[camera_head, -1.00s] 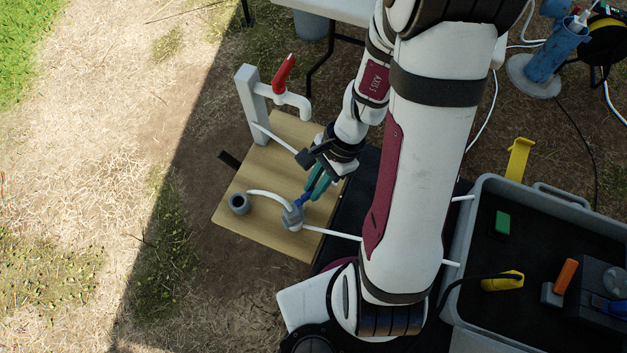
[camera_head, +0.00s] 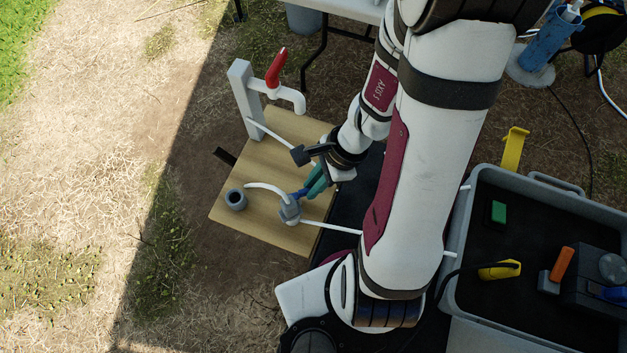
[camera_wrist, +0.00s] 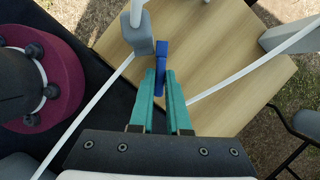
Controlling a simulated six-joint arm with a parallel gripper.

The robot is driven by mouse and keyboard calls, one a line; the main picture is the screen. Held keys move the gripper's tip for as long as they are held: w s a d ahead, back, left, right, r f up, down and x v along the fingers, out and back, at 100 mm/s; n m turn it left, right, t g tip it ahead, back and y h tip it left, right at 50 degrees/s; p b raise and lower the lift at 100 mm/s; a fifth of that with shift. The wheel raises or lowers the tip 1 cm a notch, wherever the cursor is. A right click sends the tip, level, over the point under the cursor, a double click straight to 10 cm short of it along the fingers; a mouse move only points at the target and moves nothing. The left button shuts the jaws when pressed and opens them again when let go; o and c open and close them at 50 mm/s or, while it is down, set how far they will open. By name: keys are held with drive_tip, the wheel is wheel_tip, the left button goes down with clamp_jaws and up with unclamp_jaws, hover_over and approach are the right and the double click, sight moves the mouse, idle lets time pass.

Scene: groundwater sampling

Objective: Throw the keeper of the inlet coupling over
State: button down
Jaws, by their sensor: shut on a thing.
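The inlet coupling (camera_head: 290,212) is a grey fitting near the front right edge of a wooden board (camera_head: 262,222), with white tubes running from it. Its keeper is a blue lever (camera_head: 298,193) at the coupling's upper side. My gripper (camera_head: 311,187) reaches it from the upper right with teal fingers. In the wrist view the blue keeper (camera_wrist: 161,56) stands up beside the grey coupling (camera_wrist: 140,40), its lower part between my fingertips (camera_wrist: 162,78). The gripper is shut on the keeper. The keeper's joint with the coupling is partly hidden.
A grey post (camera_head: 243,98) with a red-handled tap (camera_head: 276,70) stands at the board's back. A grey cup-like fitting (camera_head: 236,199) sits at its left edge. A grey crate (camera_head: 461,215) holding tools stands at the right. Open ground lies left.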

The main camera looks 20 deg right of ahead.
drive_tip(key=c, duration=0.9)
unclamp_jaws()
drive_tip(key=shift+r, duration=0.15)
drive_tip(key=v, duration=1.5)
drive_tip(key=shift+d+r, duration=0.2)
drive_tip(key=shift+r, duration=0.05)
